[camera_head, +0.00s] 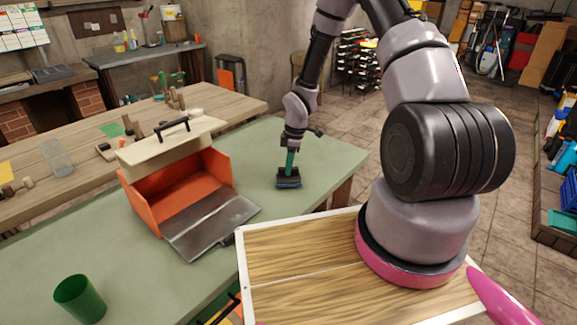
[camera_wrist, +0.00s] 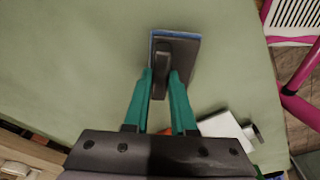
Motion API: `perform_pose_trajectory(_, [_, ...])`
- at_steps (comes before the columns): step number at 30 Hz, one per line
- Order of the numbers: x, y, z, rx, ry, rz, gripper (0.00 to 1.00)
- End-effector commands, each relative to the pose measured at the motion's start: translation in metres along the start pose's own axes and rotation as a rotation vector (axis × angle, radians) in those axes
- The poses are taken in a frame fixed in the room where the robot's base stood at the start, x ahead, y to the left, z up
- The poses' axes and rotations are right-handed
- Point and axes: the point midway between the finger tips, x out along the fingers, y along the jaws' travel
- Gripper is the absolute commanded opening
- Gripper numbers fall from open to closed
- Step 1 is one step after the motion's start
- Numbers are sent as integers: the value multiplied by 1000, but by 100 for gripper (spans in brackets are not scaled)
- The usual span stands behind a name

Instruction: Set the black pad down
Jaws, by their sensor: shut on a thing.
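The black pad (camera_head: 288,183) has a blue edge and a raised dark grip. It is at the right part of the green tabletop (camera_head: 330,155), its flat side down. It is on or just above the surface; I cannot tell if it touches. In the wrist view the pad (camera_wrist: 187,52) shows ahead of my fingers. My gripper (camera_head: 290,166) points down from above, its teal fingers shut on the pad's grip. In the wrist view the fingers of my gripper (camera_wrist: 162,82) stand on either side of that grip.
An orange toolbox (camera_head: 147,205) with a cream lid and a lowered grey flap (camera_head: 210,226) stands left of the pad. A green cup (camera_head: 80,299) is at the near left. The tabletop around the pad is clear, with its right edge close by. A wooden bench (camera_head: 235,104) is behind.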

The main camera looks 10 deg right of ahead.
Motion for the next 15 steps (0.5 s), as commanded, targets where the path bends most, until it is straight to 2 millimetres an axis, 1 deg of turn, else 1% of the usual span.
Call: perform_pose_trajectory(15, [10,0,2,0,0,1,0])
